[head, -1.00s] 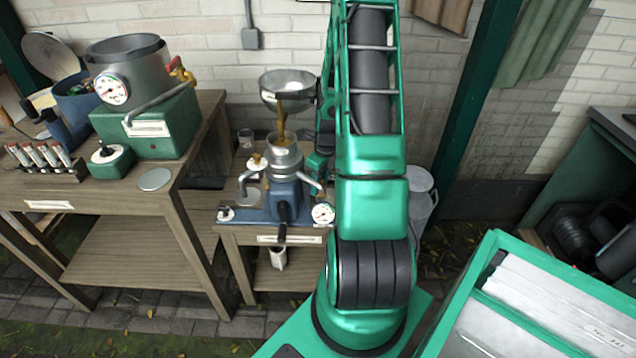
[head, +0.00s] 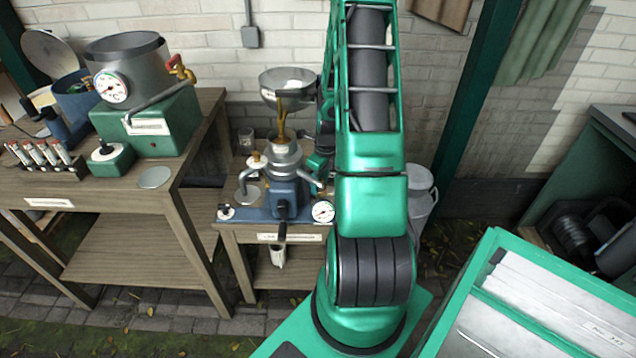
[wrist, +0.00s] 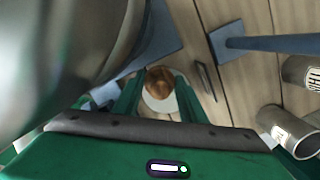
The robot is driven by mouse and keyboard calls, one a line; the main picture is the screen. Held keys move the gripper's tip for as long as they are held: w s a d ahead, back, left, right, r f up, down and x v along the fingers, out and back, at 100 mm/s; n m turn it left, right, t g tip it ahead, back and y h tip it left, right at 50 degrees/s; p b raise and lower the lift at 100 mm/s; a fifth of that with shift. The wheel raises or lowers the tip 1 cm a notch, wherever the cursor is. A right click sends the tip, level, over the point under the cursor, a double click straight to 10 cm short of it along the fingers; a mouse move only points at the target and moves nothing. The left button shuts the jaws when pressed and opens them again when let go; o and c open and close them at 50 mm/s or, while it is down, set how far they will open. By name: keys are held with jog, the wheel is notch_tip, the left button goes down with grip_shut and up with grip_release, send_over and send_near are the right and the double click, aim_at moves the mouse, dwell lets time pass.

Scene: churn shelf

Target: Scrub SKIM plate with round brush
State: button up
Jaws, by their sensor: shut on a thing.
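In the wrist view, my gripper (wrist: 158,80) has its two green fingers closed around a round brush (wrist: 160,82), with a brown wooden top and a pale rim. The brush's underside is hidden. In the head view, my green gripper is mostly behind my arm, just right of the blue-based separator (head: 287,190), and the brush cannot be made out. I cannot pick out the SKIM plate for certain. A pale label plate (head: 290,238) is on the front of the separator's table, its lettering too small to read.
A steel bowl (head: 288,84) sits above the separator, with a brown stream beneath it. A large steel surface (wrist: 60,60) is close at the left of the wrist view. Labelled metal cups (wrist: 290,130) stand at right. The wooden workbench (head: 120,188) is at left.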

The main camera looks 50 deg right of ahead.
jog(key=shift+f, duration=0.4)
jog(key=shift+s+d+r, duration=0.15)
jog(key=shift+s+d, duration=0.9)
jog(key=shift+s, duration=0.15)
jog(key=shift+s+d, duration=1)
jog(key=shift+s, duration=0.25)
jog(key=shift+f, duration=0.3)
jog(key=shift+c, duration=0.4)
jog(key=shift+c, duration=0.5)
jog(key=shift+w+a+r, duration=0.1)
jog(key=shift+w+a, duration=0.95)
jog(key=shift+w, duration=0.2)
jog(key=shift+w+a+r, duration=0.1)
jog(key=shift+w+a, duration=0.95)
jog(key=shift+w, duration=0.2)
